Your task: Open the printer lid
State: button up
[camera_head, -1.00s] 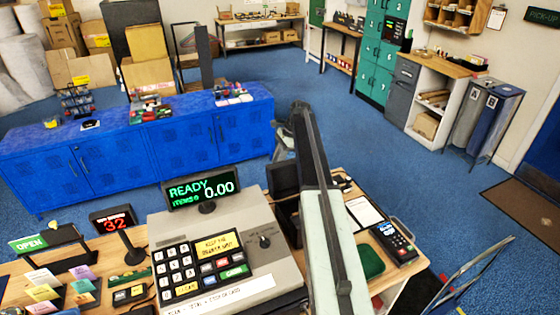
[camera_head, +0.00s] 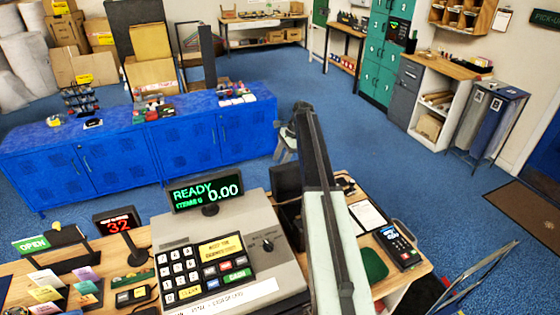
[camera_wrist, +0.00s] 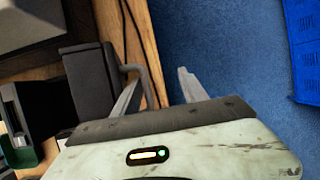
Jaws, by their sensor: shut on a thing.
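The printer seems to be the black box (camera_head: 287,181) standing right of the cash register, partly hidden by my arm. In the wrist view its dark body (camera_wrist: 88,85) is left of my gripper (camera_wrist: 157,82). A bent grey bar (camera_wrist: 149,82), which looks like the lid's handle, comes off it and passes between my fingers. My gripper is shut on this bar, with the fingers a little apart. In the head view my gripper (camera_head: 285,147) is mostly behind my arm. I cannot tell how far the lid is raised.
The cash register (camera_head: 215,245) stands close on the left. A card terminal (camera_head: 398,245), a white clipboard (camera_head: 367,215) and a green tray (camera_head: 374,264) lie right of my arm. A blue counter (camera_head: 130,150) stands beyond. Blue floor (camera_head: 340,110) is free behind and right.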

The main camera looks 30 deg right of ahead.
jog(key=p+v, duration=0.5)
jog(key=v, duration=0.2)
jog(key=shift+p, duration=0.35)
